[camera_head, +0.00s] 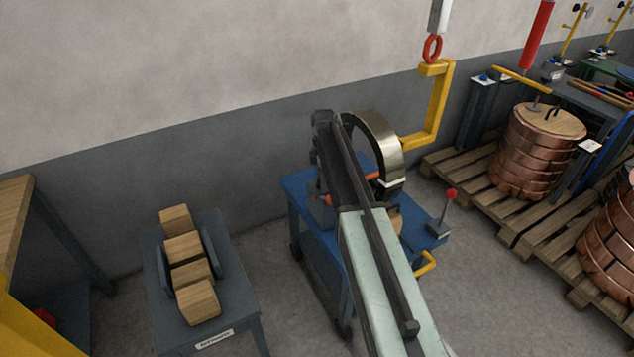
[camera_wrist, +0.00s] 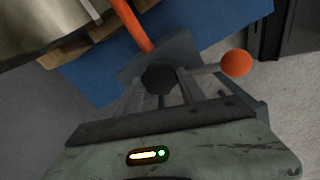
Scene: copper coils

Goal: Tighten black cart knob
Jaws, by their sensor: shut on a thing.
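The black knob (camera_wrist: 158,77) shows in the wrist view on a dark grey block at the edge of the blue cart (camera_wrist: 205,38). My gripper (camera_wrist: 160,90) is shut on the knob, with its fingers coming up from below. The blue cart also shows in the head view (camera_head: 300,186), near the wall, carrying a metal ring (camera_head: 378,140). My arm crosses in front of the cart there, and I cannot make out the knob or my fingertips in that view.
An orange ball on a rod (camera_wrist: 236,63) sits just right of the knob, and an orange bar (camera_wrist: 132,25) is above it. A grey stand with wooden blocks (camera_head: 199,302) is on the left. Copper coils (camera_head: 540,160) stand on pallets at right. A yellow hook (camera_head: 438,105) hangs behind.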

